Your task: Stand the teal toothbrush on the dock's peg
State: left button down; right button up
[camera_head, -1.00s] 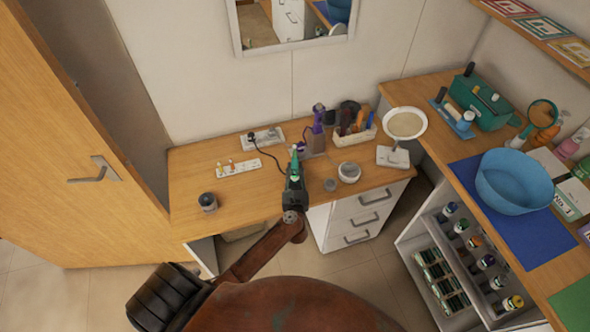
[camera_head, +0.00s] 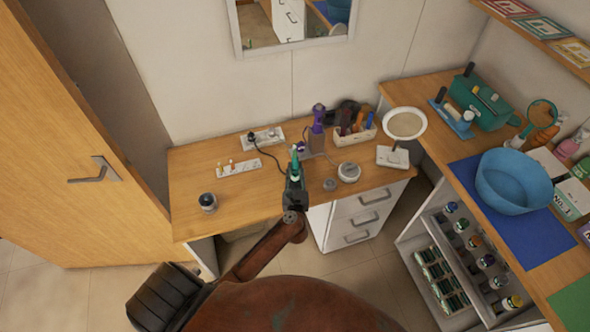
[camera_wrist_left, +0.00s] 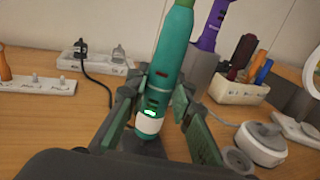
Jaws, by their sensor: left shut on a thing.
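The teal toothbrush (camera_head: 295,162) is in my left gripper (camera_head: 294,180), above the wooden counter near its front edge. In the left wrist view the toothbrush (camera_wrist_left: 174,58) stands nearly upright, leaning slightly right. It has a small green light and a white lower band. The fingers (camera_wrist_left: 155,105) are shut on its lower body. A round white base (camera_head: 348,172), which looks like the dock, sits on the counter to the right of the gripper, apart from the toothbrush. It also shows in the left wrist view (camera_wrist_left: 258,152); its peg is hard to make out. My right gripper is not in view.
A purple toothbrush (camera_head: 318,117) stands in a grey block behind my gripper. A white organizer (camera_head: 353,135), a power strip (camera_head: 262,139) with a dark cable, and a pegged white strip (camera_head: 240,167) are around it. A small jar (camera_head: 208,202) stands left; counter between is clear.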

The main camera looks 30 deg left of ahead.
pick_arm(q)
jog(key=shift+f+b, duration=0.95)
jog(key=shift+f, duration=0.25)
jog(key=c, duration=1.6)
grip_release()
jog(key=shift+s+d, duration=0.1)
jog(key=v, duration=1.1)
jog(key=shift+s+d, duration=0.2)
jog(key=shift+s, duration=0.15)
